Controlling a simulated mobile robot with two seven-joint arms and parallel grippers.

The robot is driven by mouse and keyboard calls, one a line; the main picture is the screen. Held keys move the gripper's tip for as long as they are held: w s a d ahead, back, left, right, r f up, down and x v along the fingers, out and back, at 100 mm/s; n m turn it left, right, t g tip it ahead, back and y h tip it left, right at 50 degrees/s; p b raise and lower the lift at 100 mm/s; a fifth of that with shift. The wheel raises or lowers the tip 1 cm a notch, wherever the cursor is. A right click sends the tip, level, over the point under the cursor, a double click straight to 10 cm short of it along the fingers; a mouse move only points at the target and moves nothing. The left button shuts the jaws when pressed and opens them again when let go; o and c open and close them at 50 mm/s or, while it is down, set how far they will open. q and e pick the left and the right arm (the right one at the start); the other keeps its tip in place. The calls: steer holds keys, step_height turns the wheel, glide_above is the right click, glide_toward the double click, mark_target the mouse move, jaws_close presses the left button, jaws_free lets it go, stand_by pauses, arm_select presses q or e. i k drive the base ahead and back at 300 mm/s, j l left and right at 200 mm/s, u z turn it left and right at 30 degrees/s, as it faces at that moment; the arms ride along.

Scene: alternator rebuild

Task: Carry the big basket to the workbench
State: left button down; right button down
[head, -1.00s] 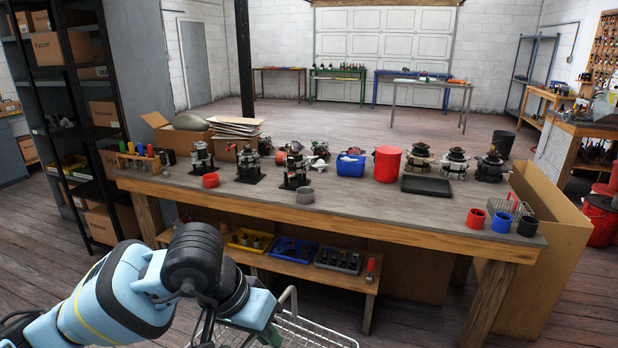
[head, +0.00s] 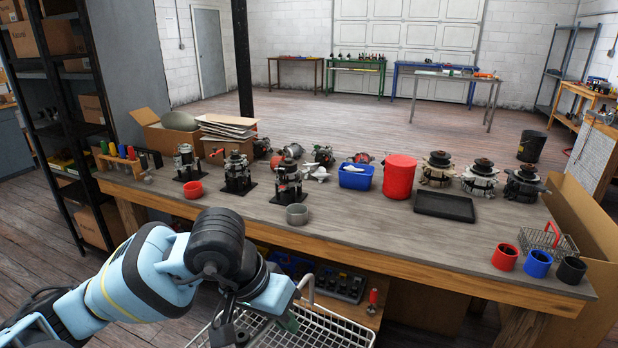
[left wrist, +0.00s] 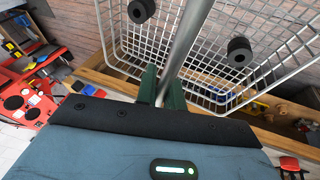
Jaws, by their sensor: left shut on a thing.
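The big basket (head: 330,332) is a silver wire basket at the bottom edge of the head view, partly cut off. My left gripper (head: 286,316) is shut on its handle. In the left wrist view the green fingers (left wrist: 161,90) pinch the grey handle bar (left wrist: 190,42), with the wire mesh of the basket (left wrist: 250,72) beyond them. The workbench (head: 400,232) has a grey top with a wooden edge. The basket is in front of the bench's near edge and not on its top. My right gripper is not in view.
A grey cup (head: 297,214), a red cup (head: 193,190) and a black tray (head: 444,206) are on the bench. Cups and a small wire basket (head: 548,240) stand at its right end. The front middle of the top is bare. A lower shelf holds trays.

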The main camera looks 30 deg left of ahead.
mark_target(421, 233)
steer(key=i, duration=1.35)
steer(key=z, duration=0.9)
